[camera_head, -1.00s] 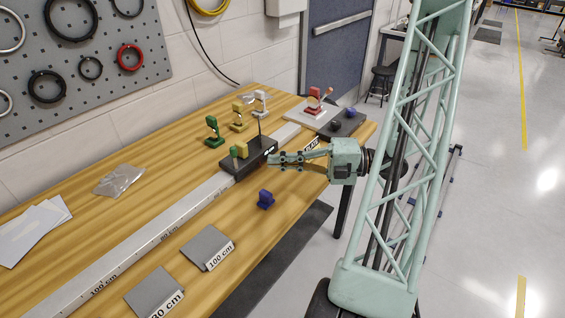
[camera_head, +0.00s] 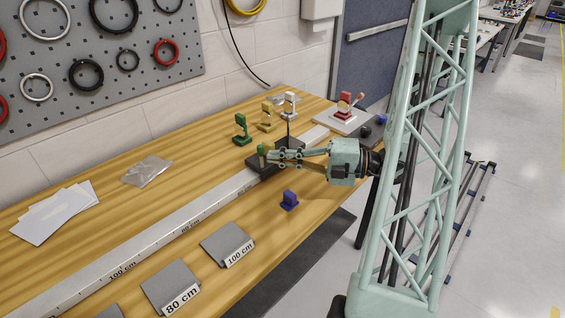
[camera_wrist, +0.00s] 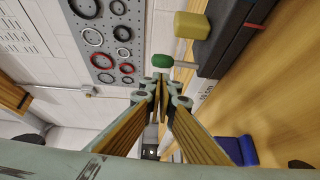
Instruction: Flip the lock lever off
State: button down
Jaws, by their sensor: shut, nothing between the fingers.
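The dark fixture block (camera_head: 258,169) sits on the rail at mid-table. A short lever with a green knob (camera_head: 262,149) stands on it, partly beside my gripper's tips. In the wrist view the green knob (camera_wrist: 163,60) sits on a thin pale rod from the dark block (camera_wrist: 215,45), with a yellow block (camera_wrist: 192,25) next to it. My gripper (camera_head: 272,156) is shut and empty. In the wrist view its fingertips (camera_wrist: 163,76) are just below the knob; I cannot tell whether they touch it. The arm hides part of the fixture in the head view.
A long marked rail (camera_head: 160,245) runs along the table. Green (camera_head: 241,128), yellow (camera_head: 266,117) and white (camera_head: 289,106) stands are behind the fixture. Grey pads (camera_head: 228,243) lie nearer the front, with clear wood between.

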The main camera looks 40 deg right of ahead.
jog(key=shift+w+d, duration=0.15)
jog(key=shift+w, duration=0.75)
jog(key=shift+d+r+p, duration=0.1)
jog(key=shift+r+p, duration=0.05)
jog(key=shift+p, duration=0.4)
